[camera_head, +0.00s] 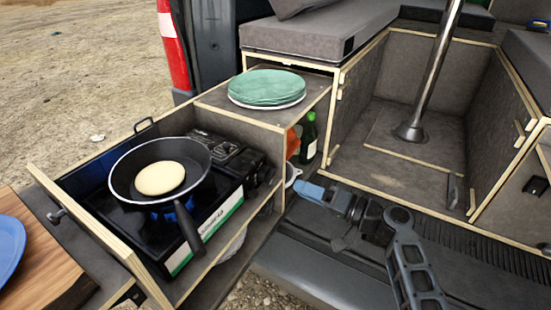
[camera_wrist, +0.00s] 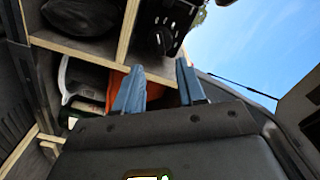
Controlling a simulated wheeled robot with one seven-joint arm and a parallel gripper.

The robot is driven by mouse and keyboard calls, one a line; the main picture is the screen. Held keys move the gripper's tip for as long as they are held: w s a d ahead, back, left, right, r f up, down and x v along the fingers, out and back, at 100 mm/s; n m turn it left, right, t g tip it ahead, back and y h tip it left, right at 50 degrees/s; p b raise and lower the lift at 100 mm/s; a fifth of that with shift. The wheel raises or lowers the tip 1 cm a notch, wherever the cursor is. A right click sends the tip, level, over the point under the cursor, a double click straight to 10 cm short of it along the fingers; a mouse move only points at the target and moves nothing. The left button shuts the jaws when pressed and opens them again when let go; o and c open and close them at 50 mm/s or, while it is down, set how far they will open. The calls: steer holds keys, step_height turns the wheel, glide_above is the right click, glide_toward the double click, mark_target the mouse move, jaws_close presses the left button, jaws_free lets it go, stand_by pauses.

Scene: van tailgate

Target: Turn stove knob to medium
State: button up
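The black gas stove (camera_head: 222,225) sits in a pulled-out drawer at the left. A blue flame (camera_head: 165,213) shows under its frying pan (camera_head: 187,212), which holds a round pancake (camera_head: 160,178). The stove's control end (camera_head: 262,172) faces right, and the knob is hard to make out there. In the wrist view a dark round knob (camera_wrist: 161,40) shows on the stove's panel at top centre; its setting is unclear. My gripper (camera_wrist: 159,72) has two blue fingers spread apart with nothing between them. In the head view my gripper (camera_head: 308,190) is right of the stove, apart from it.
A green plate stack (camera_head: 267,88) stands on the shelf behind the stove. A green bottle (camera_head: 309,138) and an orange item (camera_head: 293,142) are in the compartment below. The wooden drawer edge (camera_head: 100,238) borders the stove. A metal post (camera_head: 430,75) rises at right.

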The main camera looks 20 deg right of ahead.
mark_target(273, 177)
steer(key=shift+p+x, duration=0.55)
steer(key=shift+x, duration=3.3)
jaws_close()
